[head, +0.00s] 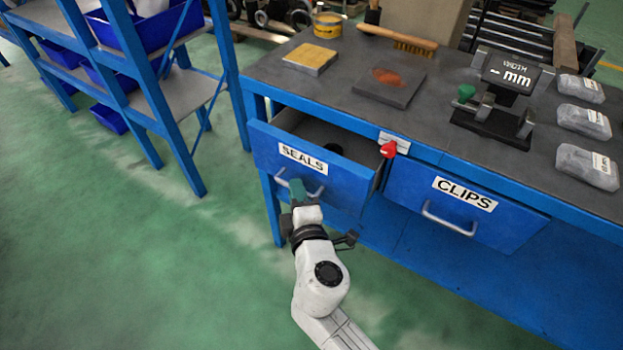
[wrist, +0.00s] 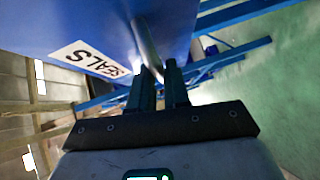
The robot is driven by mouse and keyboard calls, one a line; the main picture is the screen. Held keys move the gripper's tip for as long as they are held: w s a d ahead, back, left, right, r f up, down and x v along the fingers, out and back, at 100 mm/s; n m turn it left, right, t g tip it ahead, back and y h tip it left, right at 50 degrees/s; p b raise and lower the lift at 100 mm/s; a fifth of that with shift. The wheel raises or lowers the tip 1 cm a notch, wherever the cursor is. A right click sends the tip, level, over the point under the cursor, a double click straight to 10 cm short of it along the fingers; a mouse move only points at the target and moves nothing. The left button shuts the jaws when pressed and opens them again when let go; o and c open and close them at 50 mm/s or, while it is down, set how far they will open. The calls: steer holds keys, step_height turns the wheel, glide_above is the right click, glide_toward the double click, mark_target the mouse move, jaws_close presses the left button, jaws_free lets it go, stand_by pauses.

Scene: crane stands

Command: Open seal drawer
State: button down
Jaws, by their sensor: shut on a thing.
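The seal drawer (head: 310,172) is blue with a white SEALS label. It stands partly pulled out from the workbench, and a dark round thing (head: 336,150) shows inside it. My gripper (head: 297,190) is at the drawer's front, shut on its metal handle (head: 315,192). In the wrist view, the two dark fingers of my gripper (wrist: 160,85) meet the curved handle (wrist: 148,45), next to the SEALS label (wrist: 90,59) on the drawer front (wrist: 95,25).
The CLIPS drawer (head: 460,200) is to the right, with a red knob (head: 388,149) between the drawers. A blue shelf rack (head: 160,100) stands at left. The bench top (head: 350,110) holds blocks, a brush and a gauge. Green floor (head: 130,260) is clear at left.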

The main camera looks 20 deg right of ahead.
steer(key=s+a+b, duration=0.2)
steer(key=s+a, duration=0.7)
steer(key=a, duration=0.3)
steer(key=shift+s+a, duration=0.15)
steer(key=shift+a, duration=0.2)
steer(key=c, duration=1.2)
jaws_free()
steer(key=shift+o, duration=0.2)
steer(key=s+a+r, duration=0.1)
steer(key=s, duration=0.9)
steer(key=shift+s+a+r, duration=0.2)
steer(key=shift+s+a, duration=0.1)
